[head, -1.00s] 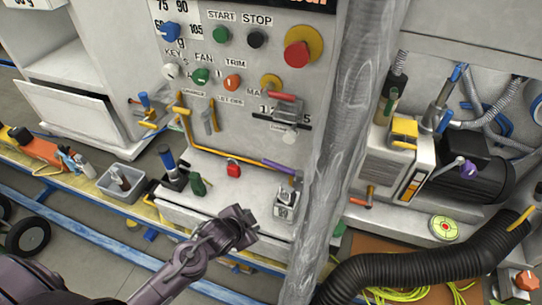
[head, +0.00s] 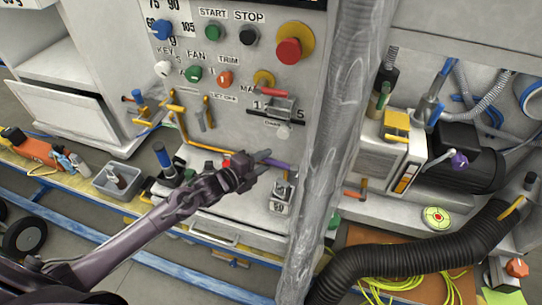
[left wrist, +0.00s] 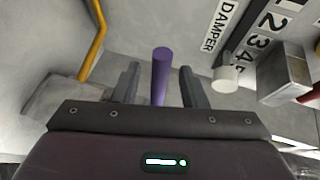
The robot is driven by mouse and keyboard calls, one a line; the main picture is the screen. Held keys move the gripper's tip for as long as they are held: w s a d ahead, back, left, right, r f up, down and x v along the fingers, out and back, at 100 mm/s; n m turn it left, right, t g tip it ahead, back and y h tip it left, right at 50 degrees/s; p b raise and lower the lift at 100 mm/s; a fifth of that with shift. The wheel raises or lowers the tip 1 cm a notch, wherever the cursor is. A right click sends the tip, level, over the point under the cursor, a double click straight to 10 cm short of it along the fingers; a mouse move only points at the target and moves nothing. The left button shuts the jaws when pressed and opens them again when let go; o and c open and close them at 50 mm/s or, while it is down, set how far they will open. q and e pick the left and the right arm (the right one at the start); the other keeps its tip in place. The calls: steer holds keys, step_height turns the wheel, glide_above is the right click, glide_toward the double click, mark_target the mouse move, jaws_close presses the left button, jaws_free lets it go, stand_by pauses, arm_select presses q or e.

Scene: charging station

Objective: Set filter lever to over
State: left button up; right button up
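A lever with a purple handle (head: 277,164) sticks out low on the grey control panel. No readable label confirms that it is the filter lever. My left gripper (head: 264,163) is at this handle, with the arm reaching in from the lower left. In the left wrist view the purple handle (left wrist: 160,75) stands between the two open fingers (left wrist: 159,85), with a gap on both sides. The gripper hides the handle's left part in the head view. My right gripper is not in view.
Above the handle is a slider with a red grip (head: 275,98) and a numbered scale. A white knob (left wrist: 226,78) is beside the DAMPER label. A yellow pipe (left wrist: 93,40) runs at left. A grey post (head: 330,140) stands close at right.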

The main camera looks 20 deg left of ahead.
mark_target(264, 161)
arm_select(q)
steer(key=shift+x, duration=1.75)
jaws_close()
